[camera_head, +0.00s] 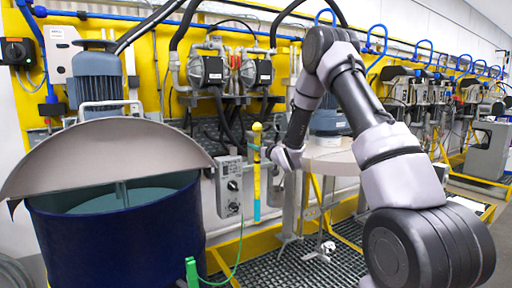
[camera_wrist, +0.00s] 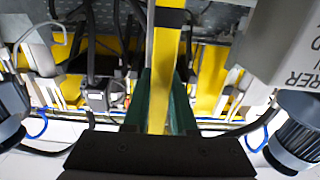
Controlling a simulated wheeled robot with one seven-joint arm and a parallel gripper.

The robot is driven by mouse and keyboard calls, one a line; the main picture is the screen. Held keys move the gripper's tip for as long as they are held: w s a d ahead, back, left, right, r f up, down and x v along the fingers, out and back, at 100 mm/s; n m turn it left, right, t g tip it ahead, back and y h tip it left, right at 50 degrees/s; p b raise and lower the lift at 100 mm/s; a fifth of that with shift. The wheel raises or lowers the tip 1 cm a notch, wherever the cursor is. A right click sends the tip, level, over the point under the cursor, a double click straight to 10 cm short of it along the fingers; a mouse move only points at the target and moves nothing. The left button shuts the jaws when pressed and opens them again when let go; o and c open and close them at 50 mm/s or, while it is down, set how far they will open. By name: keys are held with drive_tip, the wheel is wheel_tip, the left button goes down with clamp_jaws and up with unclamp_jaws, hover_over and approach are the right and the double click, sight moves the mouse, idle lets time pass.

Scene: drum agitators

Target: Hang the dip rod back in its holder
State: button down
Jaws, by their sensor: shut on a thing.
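The dip rod (camera_head: 257,182) is a thin, upright yellow rod with a knob on top and a blue-green lower end. It hangs in the air to the right of the open drum (camera_head: 118,232). My gripper (camera_head: 266,153) is shut on its upper part from the right. In the wrist view the yellow rod (camera_wrist: 164,62) runs between the green fingers of my gripper (camera_wrist: 168,105). A dark band crosses the rod near the top of that view; I cannot tell whether it belongs to the rod. I cannot make out the rod's holder for certain.
A grey control box (camera_head: 229,187) with knobs stands just left of the rod. The drum's raised grey lid (camera_head: 105,155) is further left. Pumps (camera_head: 208,70) line the yellow wall behind. Grating (camera_head: 262,262) covers the floor.

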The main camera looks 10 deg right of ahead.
drive_tip(key=shift+f, duration=0.3)
drive_tip(key=c, duration=0.6)
unclamp_jaws()
drive_tip(key=shift+c, duration=0.2)
